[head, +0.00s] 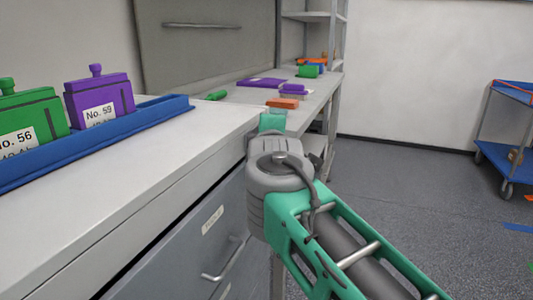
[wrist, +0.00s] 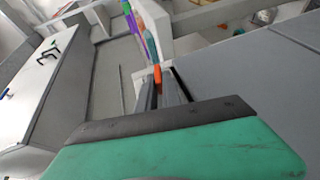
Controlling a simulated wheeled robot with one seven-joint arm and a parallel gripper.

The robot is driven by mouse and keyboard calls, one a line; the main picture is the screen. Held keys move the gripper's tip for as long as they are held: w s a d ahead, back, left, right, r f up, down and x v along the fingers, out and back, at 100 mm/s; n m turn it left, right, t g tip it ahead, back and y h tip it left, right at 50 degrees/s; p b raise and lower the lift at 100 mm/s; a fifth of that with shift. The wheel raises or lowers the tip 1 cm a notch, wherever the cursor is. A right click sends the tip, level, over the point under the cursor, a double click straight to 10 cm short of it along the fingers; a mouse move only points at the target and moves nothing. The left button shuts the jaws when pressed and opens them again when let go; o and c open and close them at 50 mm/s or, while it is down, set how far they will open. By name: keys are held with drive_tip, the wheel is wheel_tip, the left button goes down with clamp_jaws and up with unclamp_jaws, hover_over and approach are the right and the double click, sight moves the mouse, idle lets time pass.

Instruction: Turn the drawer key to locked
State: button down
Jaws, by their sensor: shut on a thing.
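In the wrist view, the two dark fingers of my gripper (wrist: 164,88) are close together, shut on a small orange thing (wrist: 157,73) at their tips. It looks like the drawer key, but its shape and turn angle are too small to tell. In the head view, the grey drawer (head: 205,245) is under the worktop, with a label and a bar handle (head: 227,260). It looks shut. My arm stands at the right end of this cabinet. Its wrist hides the fingers, the key and the lock there.
On the worktop (head: 170,160), a blue tray (head: 100,143) holds a green battery (head: 28,120) and a purple battery (head: 100,98). An orange block (head: 282,103) and other coloured pieces lie farther back. A blue trolley (head: 507,135) stands right; the floor between is mostly clear.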

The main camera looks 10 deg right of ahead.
drive_tip(key=shift+f+n+t+b, duration=0.3)
drive_tip(key=shift+t+b, duration=0.4)
drive_tip(key=shift+b, duration=0.5)
drive_tip(key=shift+r+t+b, duration=0.15)
drive_tip(key=shift+t+b, duration=0.15)
drive_tip(key=shift+b, duration=0.05)
drive_tip(key=shift+r, duration=0.15)
drive_tip(key=c, duration=1.5)
unclamp_jaws()
